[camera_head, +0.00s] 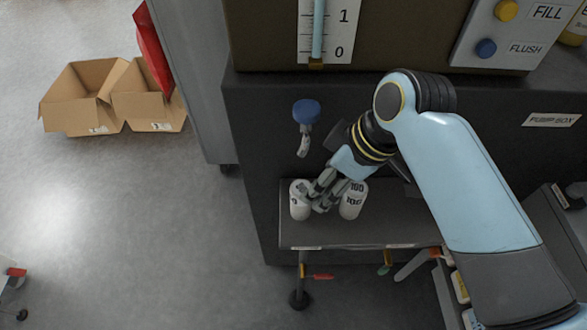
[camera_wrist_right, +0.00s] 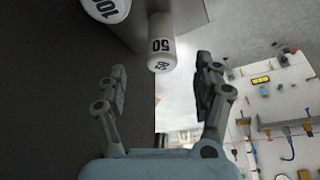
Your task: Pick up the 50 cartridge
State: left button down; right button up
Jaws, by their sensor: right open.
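The 50 cartridge (camera_wrist_right: 162,45) is a white cylinder with black "50" markings. In the right wrist view it lies ahead of and between the fingers of my right gripper (camera_wrist_right: 163,78), which are apart with a gap around it. In the head view the white cylinder (camera_head: 299,203) at the left end of the small shelf appears to be this cartridge; its label is not readable there. My right gripper (camera_head: 322,195) is beside it, fingers pointing left, partly covering it. The 100 cartridge (camera_head: 353,203) stands to the right, close to the gripper. My left gripper is not in view.
The dark shelf (camera_head: 345,233) juts from the pump box (camera_head: 255,130). A blue knob (camera_head: 306,111) with a spout sits above the cartridges. Red-handled and other valves hang below the shelf. Open cardboard boxes (camera_head: 85,97) lie on the floor at left, where the floor is mostly clear.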

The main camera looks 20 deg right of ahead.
jog(key=b+x, duration=0.1)
jog(key=x, duration=0.9)
jog(key=shift+a+r, duration=0.1)
jog(key=shift+a, duration=0.1)
jog(key=c, duration=1.3)
